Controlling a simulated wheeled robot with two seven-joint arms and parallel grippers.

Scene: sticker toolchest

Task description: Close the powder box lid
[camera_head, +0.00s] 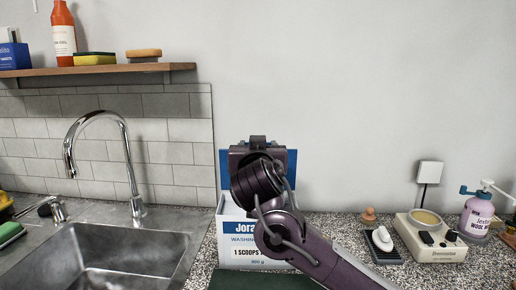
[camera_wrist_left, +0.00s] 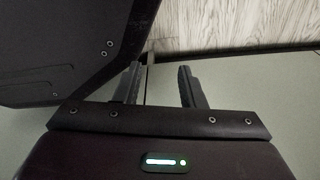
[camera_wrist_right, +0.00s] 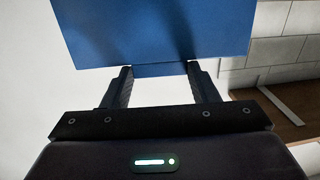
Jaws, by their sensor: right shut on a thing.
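The powder box (camera_head: 229,228) is white with blue print and stands on the counter right of the sink. Its blue lid (camera_head: 225,166) stands raised, roughly upright, above the back of the box. My right arm reaches in from the lower right and hides much of the box front and the lid's middle. My right gripper (camera_wrist_right: 160,72) is shut on the blue lid (camera_wrist_right: 155,35), which fills the top of the right wrist view. My left gripper (camera_wrist_left: 158,72) is open and empty; it is outside the head view.
The sink (camera_head: 110,262) with its tall tap (camera_head: 130,165) lies left of the box. A wooden shelf (camera_head: 100,70) hangs above. A soap dish (camera_head: 382,246), a cream-coloured device (camera_head: 432,238) and a spray bottle (camera_head: 477,215) stand at the right. The wall is close behind.

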